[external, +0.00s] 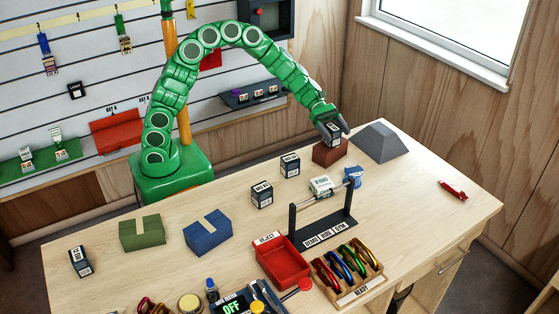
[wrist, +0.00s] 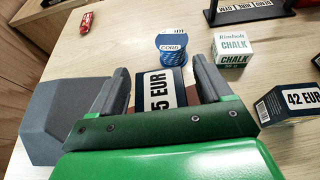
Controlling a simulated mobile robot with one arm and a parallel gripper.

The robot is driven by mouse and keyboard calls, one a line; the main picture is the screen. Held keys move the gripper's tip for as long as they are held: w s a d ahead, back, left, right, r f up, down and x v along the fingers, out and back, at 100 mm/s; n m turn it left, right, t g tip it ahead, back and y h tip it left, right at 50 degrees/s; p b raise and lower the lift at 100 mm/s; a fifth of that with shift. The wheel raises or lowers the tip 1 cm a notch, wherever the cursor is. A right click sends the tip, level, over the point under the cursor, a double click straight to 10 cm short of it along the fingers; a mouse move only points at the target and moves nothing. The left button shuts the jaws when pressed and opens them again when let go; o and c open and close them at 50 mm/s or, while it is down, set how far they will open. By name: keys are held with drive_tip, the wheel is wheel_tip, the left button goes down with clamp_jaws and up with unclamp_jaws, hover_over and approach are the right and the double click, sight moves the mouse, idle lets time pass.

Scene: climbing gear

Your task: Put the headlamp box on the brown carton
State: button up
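The headlamp box, a small dark box with a white price label (external: 333,130), stands upright on top of the brown carton (external: 327,156) at the back right of the bench. In the wrist view its label (wrist: 159,90) ends in "5 EUR". My gripper (external: 333,115) is low over the carton, one finger on each side of the box. In the wrist view (wrist: 160,82) narrow strips of brown show between the box and the fingers, so the gripper looks slightly open. The box's lower edge is hidden in the wrist view.
A grey wedge-shaped block (external: 381,142) stands close right of the carton. A chalk box (external: 321,186) and a blue cord spool (external: 353,177) are in front. Two dark price-labelled boxes (external: 290,165) (external: 262,195) stand to the left. The right bench end is mostly clear.

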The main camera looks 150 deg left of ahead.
sight(334, 128)
drive_tip(key=shift+r, duration=0.1)
drive_tip(key=v, duration=0.3)
drive_tip(key=shift+s+r, duration=0.1)
drive_tip(key=shift+r, duration=0.1)
wheel_tip(334, 128, up, 5)
drive_tip(key=shift+r, duration=0.85)
